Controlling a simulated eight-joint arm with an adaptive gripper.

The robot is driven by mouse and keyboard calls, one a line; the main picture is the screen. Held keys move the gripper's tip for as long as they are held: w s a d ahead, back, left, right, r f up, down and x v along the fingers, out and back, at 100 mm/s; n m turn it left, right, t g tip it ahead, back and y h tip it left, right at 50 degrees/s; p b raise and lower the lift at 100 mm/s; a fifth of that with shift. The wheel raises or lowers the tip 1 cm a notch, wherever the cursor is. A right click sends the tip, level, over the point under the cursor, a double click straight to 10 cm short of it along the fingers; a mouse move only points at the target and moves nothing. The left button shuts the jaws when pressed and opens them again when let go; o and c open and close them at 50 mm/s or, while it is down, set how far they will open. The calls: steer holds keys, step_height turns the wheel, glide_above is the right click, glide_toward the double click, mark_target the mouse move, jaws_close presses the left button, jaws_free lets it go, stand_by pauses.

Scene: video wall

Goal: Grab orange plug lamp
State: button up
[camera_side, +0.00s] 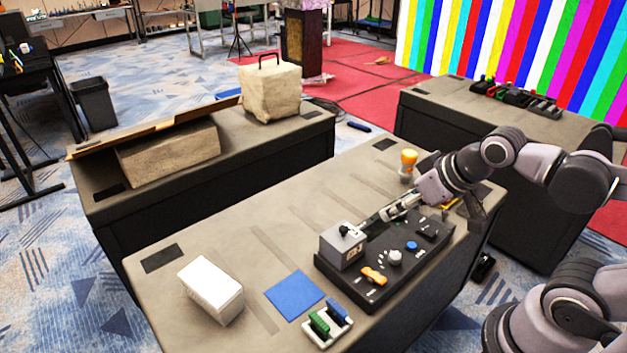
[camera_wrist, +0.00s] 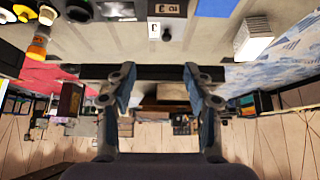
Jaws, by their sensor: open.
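An orange-topped lamp (camera_side: 408,158) with a pale lower part stands upright on the near table, just behind my wrist in the side view. It also shows at the upper left of the wrist view (camera_wrist: 40,44), well to one side of my fingers. My gripper (camera_side: 378,217) is above the black control panel (camera_side: 325,266), pointing left toward the grey box, apart from the lamp. In the wrist view its two fingers (camera_wrist: 158,73) are spread with nothing between them.
The grey box (camera_side: 342,246) stands on the panel, near an orange connector (camera_side: 373,276) and several knobs. A white box (camera_side: 211,289), blue mat (camera_side: 294,297) and small holder with green and blue pieces (camera_side: 328,325) lie left of it. The table's back left is clear.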

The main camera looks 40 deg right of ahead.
steer(key=o, duration=0.5)
